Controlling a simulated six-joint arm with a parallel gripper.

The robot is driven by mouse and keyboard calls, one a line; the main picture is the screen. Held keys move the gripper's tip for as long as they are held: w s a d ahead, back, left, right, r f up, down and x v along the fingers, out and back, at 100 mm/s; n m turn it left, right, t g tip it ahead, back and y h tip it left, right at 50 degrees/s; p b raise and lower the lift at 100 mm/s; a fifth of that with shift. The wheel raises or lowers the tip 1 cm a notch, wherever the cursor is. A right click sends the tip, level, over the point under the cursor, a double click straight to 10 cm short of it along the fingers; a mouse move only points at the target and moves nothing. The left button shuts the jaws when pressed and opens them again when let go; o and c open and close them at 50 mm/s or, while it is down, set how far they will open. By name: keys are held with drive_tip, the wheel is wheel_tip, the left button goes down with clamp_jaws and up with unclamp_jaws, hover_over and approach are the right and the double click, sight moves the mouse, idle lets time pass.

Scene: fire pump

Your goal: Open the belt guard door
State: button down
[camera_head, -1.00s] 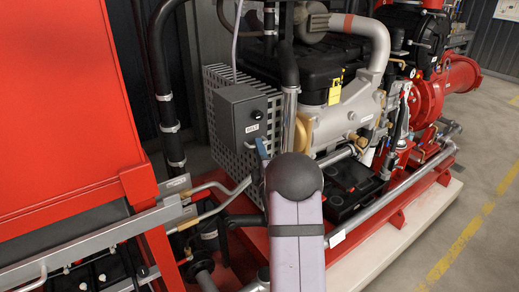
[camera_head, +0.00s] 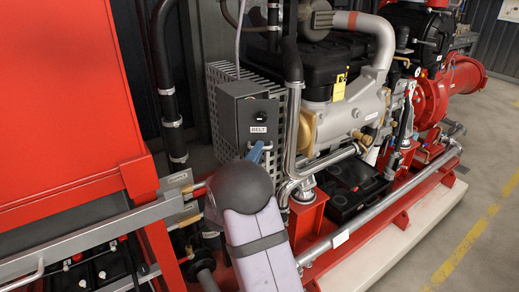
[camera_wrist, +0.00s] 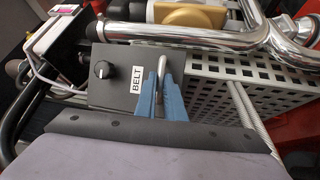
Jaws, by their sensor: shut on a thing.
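The belt guard door (camera_head: 243,112) is a dark grey panel with a black knob (camera_head: 261,116) and a white BELT label, in front of a perforated metal guard. It also shows in the wrist view (camera_wrist: 105,92), with a metal handle (camera_wrist: 161,63) right of the label. My gripper (camera_head: 257,150) has blue fingers, seen in the wrist view (camera_wrist: 161,84) on both sides of the handle and shut on it. The lower part of the handle is hidden between the fingers. I cannot tell whether the door stands ajar.
Perforated guard mesh (camera_wrist: 235,90) lies right of the door in the wrist view. A shiny curved pipe (camera_head: 292,125) stands close to its right in the head view. A red cabinet (camera_head: 65,95) is at the left. Open floor (camera_head: 460,225) lies to the right.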

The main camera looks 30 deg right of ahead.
drive_tip(key=shift+a+m+g+h, duration=0.4)
drive_tip(key=shift+m+g+h, duration=0.1)
drive_tip(key=shift+g, duration=0.2)
drive_tip(key=shift+s, duration=0.1)
drive_tip(key=c, duration=1.8)
unclamp_jaws()
drive_tip(key=shift+c, duration=0.2)
drive_tip(key=b+v, duration=0.1)
drive_tip(key=v, duration=0.6)
drive_tip(key=shift+a, duration=0.2)
